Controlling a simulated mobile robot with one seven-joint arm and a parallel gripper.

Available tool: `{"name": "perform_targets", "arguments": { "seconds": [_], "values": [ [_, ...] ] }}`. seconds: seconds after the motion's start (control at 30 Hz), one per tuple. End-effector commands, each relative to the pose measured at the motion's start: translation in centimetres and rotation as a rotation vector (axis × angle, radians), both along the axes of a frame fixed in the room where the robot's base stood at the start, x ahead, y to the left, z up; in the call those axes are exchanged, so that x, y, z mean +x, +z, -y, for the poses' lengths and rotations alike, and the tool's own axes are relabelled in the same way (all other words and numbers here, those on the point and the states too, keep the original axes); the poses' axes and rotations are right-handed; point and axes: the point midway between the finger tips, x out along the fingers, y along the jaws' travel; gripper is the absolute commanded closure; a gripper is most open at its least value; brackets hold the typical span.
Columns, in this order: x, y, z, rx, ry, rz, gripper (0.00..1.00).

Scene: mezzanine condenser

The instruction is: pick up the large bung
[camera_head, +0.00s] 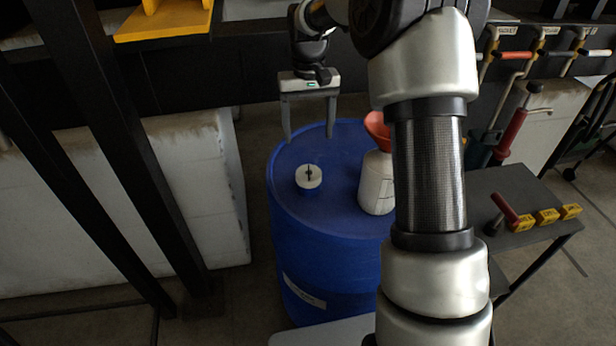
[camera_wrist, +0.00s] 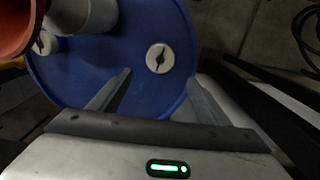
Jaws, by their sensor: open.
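A round white bung (camera_head: 308,176) with a dark slot or handle sits on the blue drum (camera_head: 331,215), left of centre on its top. It also shows in the wrist view (camera_wrist: 160,58), ahead of and between my finger tips. A second, similar white bung (camera_wrist: 44,42) shows on the drum's far left side in the wrist view; the head view does not clearly show it. My gripper (camera_head: 310,137) is open and empty, fingers pointing down, above the drum and apart from the bung.
A white jug (camera_head: 376,184) stands on the drum close to the bung's right, with an orange-red funnel (camera_head: 378,130) above it. A dark side table (camera_head: 520,190) with yellow blocks stands right. Dark posts and a pale block (camera_head: 200,180) are left. My arm hides part of the drum.

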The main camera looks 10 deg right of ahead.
Motion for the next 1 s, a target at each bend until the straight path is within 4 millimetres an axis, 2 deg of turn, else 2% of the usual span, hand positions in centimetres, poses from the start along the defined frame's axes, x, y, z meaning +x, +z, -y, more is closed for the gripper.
{"name": "perform_targets", "arguments": {
  "seconds": [0.1, 0.3, 0.57, 0.83, 1.0],
  "values": [
    [-0.1, -2.9, 0.0, 0.001, -0.001, -0.005, 0.29],
    [-0.1, -6.5, 0.0, 0.000, -0.001, -0.002, 0.29],
    [-0.2, -8.3, 0.1, 0.000, -0.001, -0.002, 0.29],
    [-0.5, -12.2, 0.1, 0.001, -0.001, -0.002, 0.29],
    [-0.4, -12.9, 0.1, 0.000, 0.000, 0.000, 0.29]
  ]
}}
